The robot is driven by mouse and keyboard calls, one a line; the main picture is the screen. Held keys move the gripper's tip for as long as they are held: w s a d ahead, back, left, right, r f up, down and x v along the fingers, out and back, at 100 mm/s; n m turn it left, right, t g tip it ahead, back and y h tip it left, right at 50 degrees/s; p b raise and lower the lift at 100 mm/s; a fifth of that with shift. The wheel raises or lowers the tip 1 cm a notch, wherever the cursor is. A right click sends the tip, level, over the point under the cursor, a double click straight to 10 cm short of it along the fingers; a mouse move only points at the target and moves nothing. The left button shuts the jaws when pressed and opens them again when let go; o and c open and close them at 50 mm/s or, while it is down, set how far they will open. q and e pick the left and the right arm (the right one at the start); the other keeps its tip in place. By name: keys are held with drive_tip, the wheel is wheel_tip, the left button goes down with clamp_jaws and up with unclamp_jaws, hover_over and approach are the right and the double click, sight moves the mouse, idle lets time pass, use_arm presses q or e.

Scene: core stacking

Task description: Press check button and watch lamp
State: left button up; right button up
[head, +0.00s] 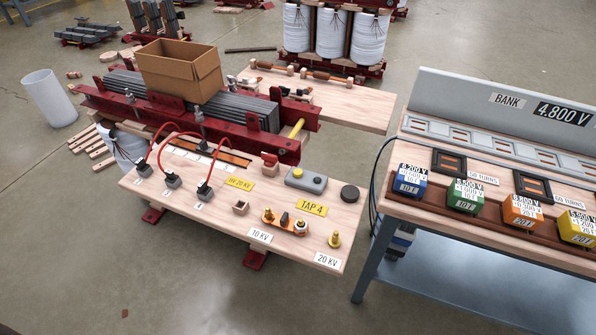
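A small grey box (312,184) lies on the wooden test board (330,215), with a small yellow round part (297,173) on its top that looks like a button. I cannot tell for sure which part is the check button. No lit lamp stands out; a dark round disc (349,193) sits right of the grey box, and a small red part (269,160) stands to its left. A yellow "TAP 4" label (311,207) lies in front of the box. Neither of my grippers is in view.
Three red leads end in grey clips (204,193) on the board's left. A brass post (334,240) stands at its front right. A red-framed core (235,130) carrying a cardboard box (180,70) is behind. A bench (480,190) with coloured blocks stands right, across a narrow gap.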

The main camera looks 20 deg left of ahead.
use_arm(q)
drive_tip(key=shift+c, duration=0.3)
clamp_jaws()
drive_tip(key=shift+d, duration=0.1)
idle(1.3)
